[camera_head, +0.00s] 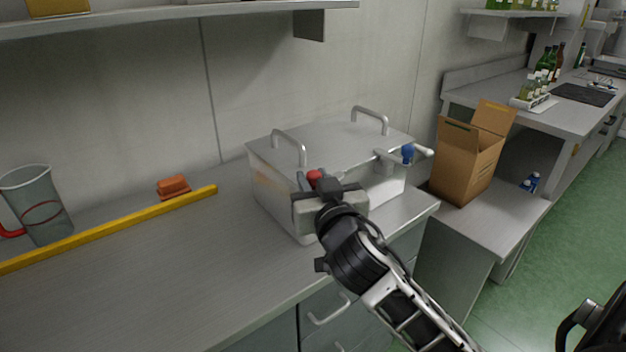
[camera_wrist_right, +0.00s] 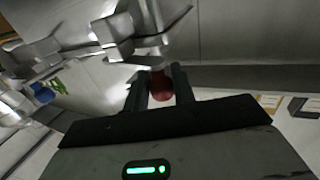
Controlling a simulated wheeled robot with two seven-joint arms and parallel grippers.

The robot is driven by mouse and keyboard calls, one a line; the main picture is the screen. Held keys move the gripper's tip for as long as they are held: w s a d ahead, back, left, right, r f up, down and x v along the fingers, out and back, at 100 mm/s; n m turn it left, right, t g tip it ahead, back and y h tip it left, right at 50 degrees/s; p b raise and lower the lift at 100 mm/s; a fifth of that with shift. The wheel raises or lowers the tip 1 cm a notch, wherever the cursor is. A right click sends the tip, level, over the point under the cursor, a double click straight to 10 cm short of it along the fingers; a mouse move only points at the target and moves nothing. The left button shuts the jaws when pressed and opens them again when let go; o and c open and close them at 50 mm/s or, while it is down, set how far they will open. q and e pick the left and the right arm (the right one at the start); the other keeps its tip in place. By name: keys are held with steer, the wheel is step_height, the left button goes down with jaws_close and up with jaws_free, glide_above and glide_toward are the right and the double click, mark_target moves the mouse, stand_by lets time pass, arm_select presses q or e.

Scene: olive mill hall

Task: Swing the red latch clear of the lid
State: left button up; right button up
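The red latch's knob (camera_head: 314,176) shows at the box's front edge, just beyond my right gripper (camera_head: 314,182). In the right wrist view the red knob (camera_wrist_right: 161,84) lies between the two dark fingers of my right gripper (camera_wrist_right: 160,82) and about fills the gap, so they look shut on it. The latch's arm is mostly hidden in the head view. A second latch with a blue knob (camera_head: 408,153) sits at the box's right side. My left gripper is out of view.
A yellow bar (camera_head: 110,228), an orange block (camera_head: 173,187) and a clear jug (camera_head: 38,205) are on the counter to the left. An open cardboard box (camera_head: 462,165) stands on a lower surface at the right. The front left counter is clear.

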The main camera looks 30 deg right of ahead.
steer(key=c, duration=0.4)
steer(key=shift+w+a+f+m+g+h+b, duration=0.1)
steer(key=shift+w+m+g+h+b, duration=0.1)
steer(key=shift+m+h+b, duration=0.3)
steer(key=shift+w+m+g+h+b, duration=0.2)
steer(key=shift+m+h+b, duration=0.1)
steer(key=shift+h, duration=0.7)
steer(key=shift+w+m+g+h+b, duration=0.15)
steer(key=shift+m+g+h+b, duration=0.25)
steer(key=shift+m, duration=0.1)
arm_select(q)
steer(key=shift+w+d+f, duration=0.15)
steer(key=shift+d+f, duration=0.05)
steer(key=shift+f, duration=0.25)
arm_select(e)
steer(key=o, duration=0.9)
steer(key=shift+o, duration=0.2)
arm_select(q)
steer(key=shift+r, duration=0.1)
